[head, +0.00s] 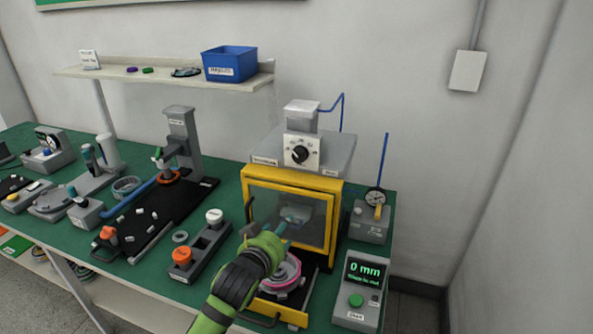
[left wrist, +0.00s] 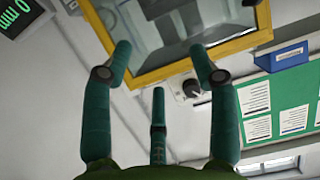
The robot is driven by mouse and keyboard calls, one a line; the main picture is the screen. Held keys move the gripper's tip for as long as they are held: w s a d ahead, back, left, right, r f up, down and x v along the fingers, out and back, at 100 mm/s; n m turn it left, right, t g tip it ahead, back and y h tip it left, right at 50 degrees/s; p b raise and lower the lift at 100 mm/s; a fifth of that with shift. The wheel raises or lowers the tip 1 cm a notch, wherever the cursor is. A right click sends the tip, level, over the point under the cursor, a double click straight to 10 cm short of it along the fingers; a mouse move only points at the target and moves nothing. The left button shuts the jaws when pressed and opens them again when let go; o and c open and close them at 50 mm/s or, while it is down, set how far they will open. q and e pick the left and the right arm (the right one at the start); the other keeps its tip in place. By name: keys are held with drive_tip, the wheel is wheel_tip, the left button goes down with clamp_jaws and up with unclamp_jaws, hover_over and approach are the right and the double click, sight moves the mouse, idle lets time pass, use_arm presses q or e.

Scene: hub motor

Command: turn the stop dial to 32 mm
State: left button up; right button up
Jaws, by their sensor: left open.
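The stop dial (head: 300,154) is a black knob on a white marked plate, on top of the yellow-framed press (head: 330,184). Its pointer setting is too small to read. The knob (left wrist: 190,88) also shows in the left wrist view, beyond the fingers. A display (head: 366,272) at the right reads 0 mm; its smaller line is unclear. My left gripper (head: 276,234), green with teal fingers, is in front of the press window, below the dial and apart from it. In the left wrist view the fingers of this gripper (left wrist: 160,52) are spread and empty. My right gripper is out of view.
The clear window (head: 262,203) stands behind my gripper. A pink ring-shaped part (head: 290,270) sits below it on the press base. A dial gauge (head: 374,200) stands at the right. A shelf with a blue bin (head: 229,64) is at the back left. Air around the dial is clear.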

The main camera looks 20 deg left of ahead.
sight(298, 156)
use_arm(q)
drive_tip(key=w+r+t, duration=0.4)
drive_tip(key=w+r, duration=0.4)
drive_tip(key=r, duration=0.3)
drive_tip(key=shift+h, duration=0.3)
drive_tip(key=shift+w+a+r+p, duration=0.1)
drive_tip(key=shift+w+p, duration=0.5)
drive_tip(key=shift+w, duration=1)
drive_tip(key=shift+w+a+r+p, duration=0.1)
drive_tip(key=shift+w+p, duration=0.5)
drive_tip(key=shift+w, duration=1)
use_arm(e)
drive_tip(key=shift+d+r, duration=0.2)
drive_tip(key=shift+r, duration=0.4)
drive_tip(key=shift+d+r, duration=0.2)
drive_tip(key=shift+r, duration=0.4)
use_arm(q)
drive_tip(key=c, duration=1.1)
